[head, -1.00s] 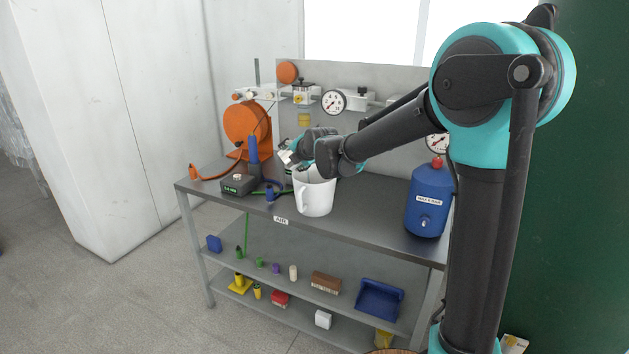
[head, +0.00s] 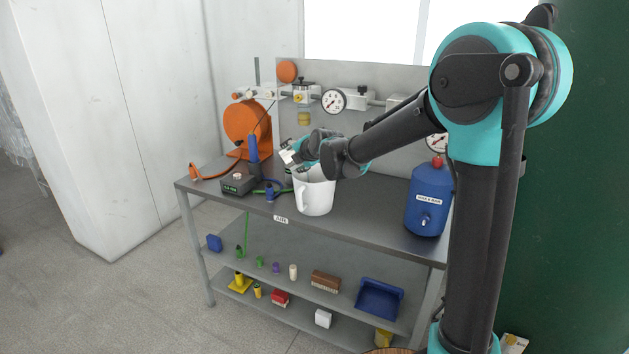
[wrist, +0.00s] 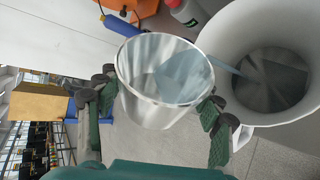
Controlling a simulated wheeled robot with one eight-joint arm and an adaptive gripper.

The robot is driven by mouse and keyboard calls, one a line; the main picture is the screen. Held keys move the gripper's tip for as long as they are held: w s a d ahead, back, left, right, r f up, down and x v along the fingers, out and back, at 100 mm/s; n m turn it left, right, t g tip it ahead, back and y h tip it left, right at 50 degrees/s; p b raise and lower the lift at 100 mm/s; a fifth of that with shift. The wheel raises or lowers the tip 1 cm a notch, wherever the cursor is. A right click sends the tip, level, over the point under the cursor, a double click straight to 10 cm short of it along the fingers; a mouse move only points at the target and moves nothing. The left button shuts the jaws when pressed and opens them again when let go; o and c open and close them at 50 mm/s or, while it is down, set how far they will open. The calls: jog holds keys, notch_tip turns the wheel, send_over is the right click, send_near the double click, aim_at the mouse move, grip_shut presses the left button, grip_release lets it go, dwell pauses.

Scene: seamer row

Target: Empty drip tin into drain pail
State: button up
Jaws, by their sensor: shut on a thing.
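The drip tin (wrist: 155,95) is a shiny metal cup with a round open rim, held in my gripper (wrist: 158,106) in the wrist view. My gripper is shut around its sides. A pale, see-through sheet like liquid (wrist: 195,72) shows inside the tin and reaches over its rim toward the white drain pail (wrist: 222,45). In the head view the pail (head: 315,197) stands upright on the bench, its handle at the front left. There the tin (head: 289,154) and my gripper (head: 300,155) are above the pail's left back rim; the tin is small and partly hidden.
The steel bench (head: 355,220) has a blue jug (head: 430,200) at right. A small black box (head: 238,184), hoses and an orange reel (head: 245,128) are at left. Gauges (head: 333,101) line the back panel. The bench top between pail and jug is clear.

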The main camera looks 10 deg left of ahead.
jog(key=shift+d+f, duration=0.1)
jog(key=shift+w+d+r+m+y+p, duration=0.15)
jog(key=shift+r+m+y+p, duration=0.2)
jog(key=shift+m+y, duration=0.25)
dwell(1.0)
jog(key=shift+w+d+f+m+y, duration=0.2)
jog(key=shift+d+f+m+y, duration=0.1)
jog(key=shift+d, duration=0.15)
jog(key=shift+w+d+f+m+y, duration=0.2)
jog(key=shift+d+y, duration=0.1)
jog(key=shift+d, duration=0.15)
dwell(0.5)
jog(key=shift+w+d+r+m+g+y+p, duration=0.1)
jog(key=shift+d+r+m+g+y+p, duration=0.2)
jog(key=shift+m+y+p, duration=0.15)
dwell(0.7)
jog(key=shift+a+f+n+h, duration=0.15)
jog(key=shift+a+n+h, duration=0.2)
jog(key=shift+h, duration=0.1)
jog(key=shift+s+a+r+n+h, duration=0.2)
jog(key=shift+s+a+n+h, duration=0.1)
jog(key=shift+a, duration=0.15)
jog(key=shift+s+a+r+n+h, duration=0.2)
jog(key=shift+s+a+n, duration=0.1)
jog(key=shift+a, duration=0.15)
jog(key=shift+f, duration=0.1)
